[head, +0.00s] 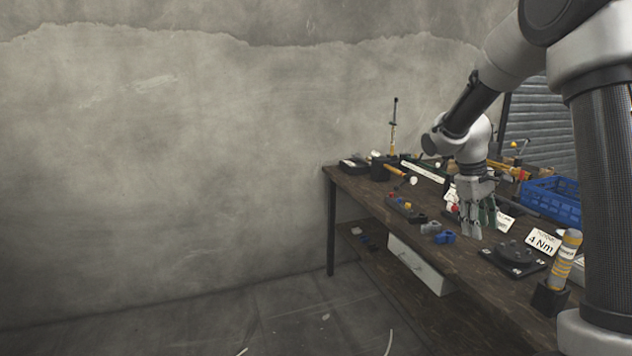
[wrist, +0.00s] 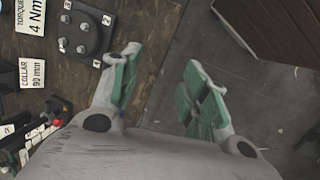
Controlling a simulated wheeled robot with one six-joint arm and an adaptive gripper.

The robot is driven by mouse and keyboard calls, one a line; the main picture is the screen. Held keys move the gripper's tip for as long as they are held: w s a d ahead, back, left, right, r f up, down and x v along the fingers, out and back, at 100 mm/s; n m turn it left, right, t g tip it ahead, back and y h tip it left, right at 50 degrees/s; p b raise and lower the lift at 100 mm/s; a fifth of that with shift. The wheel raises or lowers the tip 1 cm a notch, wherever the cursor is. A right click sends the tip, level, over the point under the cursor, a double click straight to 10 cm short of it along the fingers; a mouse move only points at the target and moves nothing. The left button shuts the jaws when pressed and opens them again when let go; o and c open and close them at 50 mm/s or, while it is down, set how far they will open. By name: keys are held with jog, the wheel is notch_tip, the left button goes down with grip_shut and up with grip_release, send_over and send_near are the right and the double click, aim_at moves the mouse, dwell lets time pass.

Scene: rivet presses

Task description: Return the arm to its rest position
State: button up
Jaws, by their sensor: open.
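My gripper (head: 477,222) hangs at the end of my arm over the dark wooden workbench (head: 456,262) in the head view. Its fingers point down. In the wrist view my gripper (wrist: 160,82) is open, with green pads on both fingers and nothing between them. One finger is over the bench edge and the other over the floor in that view. My arm reaches in from the upper right of the head view.
Near my gripper are blue parts (head: 445,237), a black fixture plate (head: 515,260) and a "4 Nm" card (head: 542,241). A blue crate (head: 551,201) stands behind. A yellow-grey cylinder (head: 564,259) stands at the front right. Floor left of the bench is mostly clear.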

jog(key=s+a+r+m+t+y, duration=0.1)
jog(key=s+r, duration=0.2)
jog(key=s, duration=0.6)
jog(key=s+a+r+m+t+y, duration=0.1)
jog(key=s+r, duration=0.3)
jog(key=s, duration=0.5)
jog(key=s+a+r+m+t+y, duration=0.1)
jog(key=s+a+r+m+t, duration=0.2)
jog(key=s, duration=0.6)
jog(key=shift+v, duration=0.8)
